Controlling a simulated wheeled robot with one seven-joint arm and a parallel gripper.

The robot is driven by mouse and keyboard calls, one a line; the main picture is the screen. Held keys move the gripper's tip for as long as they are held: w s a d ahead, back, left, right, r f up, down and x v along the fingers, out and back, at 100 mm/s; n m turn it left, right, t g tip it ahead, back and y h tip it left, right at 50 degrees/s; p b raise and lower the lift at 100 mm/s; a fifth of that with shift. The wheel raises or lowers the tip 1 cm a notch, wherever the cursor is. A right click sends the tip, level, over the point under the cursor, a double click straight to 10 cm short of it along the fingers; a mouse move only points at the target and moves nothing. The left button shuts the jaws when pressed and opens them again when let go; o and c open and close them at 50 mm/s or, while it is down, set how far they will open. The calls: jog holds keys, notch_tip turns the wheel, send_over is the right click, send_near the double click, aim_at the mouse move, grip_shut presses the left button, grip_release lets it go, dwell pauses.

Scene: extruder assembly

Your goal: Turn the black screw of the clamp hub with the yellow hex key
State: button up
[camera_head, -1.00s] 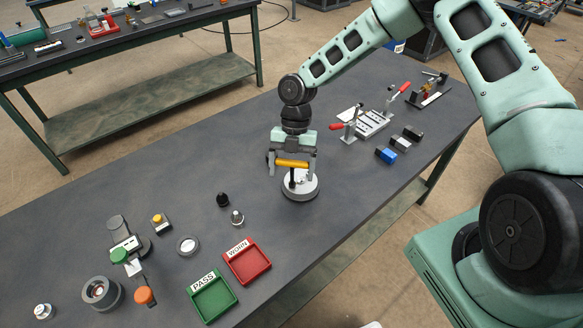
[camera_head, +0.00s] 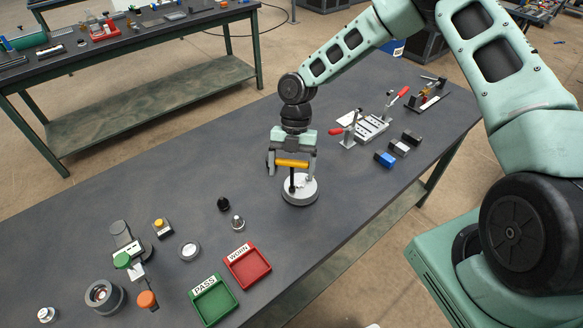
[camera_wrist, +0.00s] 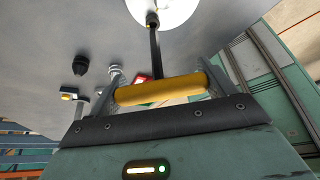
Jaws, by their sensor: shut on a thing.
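My gripper (camera_head: 291,168) is shut on the yellow handle of the hex key (camera_head: 292,163), which lies crosswise between the fingers. In the wrist view the yellow handle (camera_wrist: 162,90) spans both fingers. Its dark shaft (camera_wrist: 154,48) runs from the handle toward the clamp hub. The clamp hub (camera_head: 305,192) is a round, pale grey disc standing on the table under my gripper. It also shows as a white disc at the top of the wrist view (camera_wrist: 178,12). The shaft's tip is at or over the hub; whether it sits in the black screw I cannot tell.
A red WORN tray (camera_head: 266,271) and a green PASS tray (camera_head: 231,304) lie at the front. A black part (camera_head: 223,204) and a small metal part (camera_head: 238,222) stand left of the hub. A toggle-clamp fixture (camera_head: 371,129) and several small blocks are to the right.

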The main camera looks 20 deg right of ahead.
jog(key=shift+r+p, duration=1.75)
jog(key=shift+r, duration=0.8)
